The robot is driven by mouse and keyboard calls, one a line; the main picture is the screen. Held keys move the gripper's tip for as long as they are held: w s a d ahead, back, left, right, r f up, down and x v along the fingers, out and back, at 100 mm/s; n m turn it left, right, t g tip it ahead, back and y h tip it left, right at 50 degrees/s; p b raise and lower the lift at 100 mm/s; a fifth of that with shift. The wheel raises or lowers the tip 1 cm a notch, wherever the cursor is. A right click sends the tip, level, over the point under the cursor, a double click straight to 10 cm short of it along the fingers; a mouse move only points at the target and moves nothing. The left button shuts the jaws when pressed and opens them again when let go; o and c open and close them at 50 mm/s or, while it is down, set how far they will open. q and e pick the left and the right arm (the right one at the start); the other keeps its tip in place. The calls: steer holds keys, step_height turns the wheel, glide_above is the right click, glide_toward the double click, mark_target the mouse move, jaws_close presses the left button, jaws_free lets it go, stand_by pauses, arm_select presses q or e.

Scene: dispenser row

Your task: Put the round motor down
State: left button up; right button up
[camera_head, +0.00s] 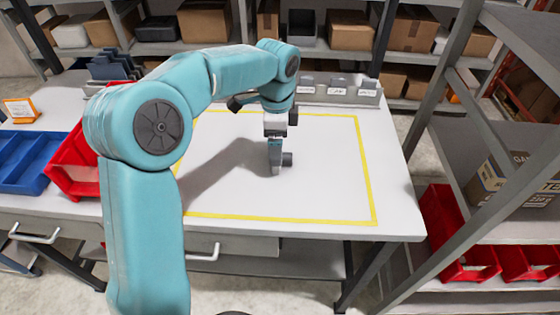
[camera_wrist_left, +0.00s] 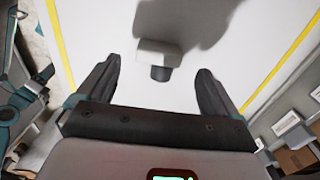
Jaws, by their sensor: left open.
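The round motor (camera_wrist_left: 158,58) shows in the wrist view as a light block with a dark round end, on the white table top inside the yellow outline. In the head view its dark grey body (camera_head: 287,159) shows just right of my left gripper (camera_head: 275,165), which points down at the table. In the wrist view the jaws of my left gripper (camera_wrist_left: 157,75) are spread, with the motor centred between and slightly beyond the tips, clear space on both sides. My right gripper is not in view.
The yellow-outlined area (camera_head: 330,190) is otherwise clear. A red bin (camera_head: 72,170) and a blue tray (camera_head: 25,160) stand at the left. A row of labelled dispensers (camera_head: 340,90) lines the back edge. Shelving with boxes (camera_head: 515,180) stands to the right.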

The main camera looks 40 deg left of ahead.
arm_select(q)
steer(key=shift+s+d+f, duration=0.1)
steer(key=shift+d+f, duration=0.05)
steer(key=shift+f, duration=0.25)
step_height(320, 180, down, 4)
steer(key=shift+f, duration=0.2)
steer(key=shift+d, duration=0.1)
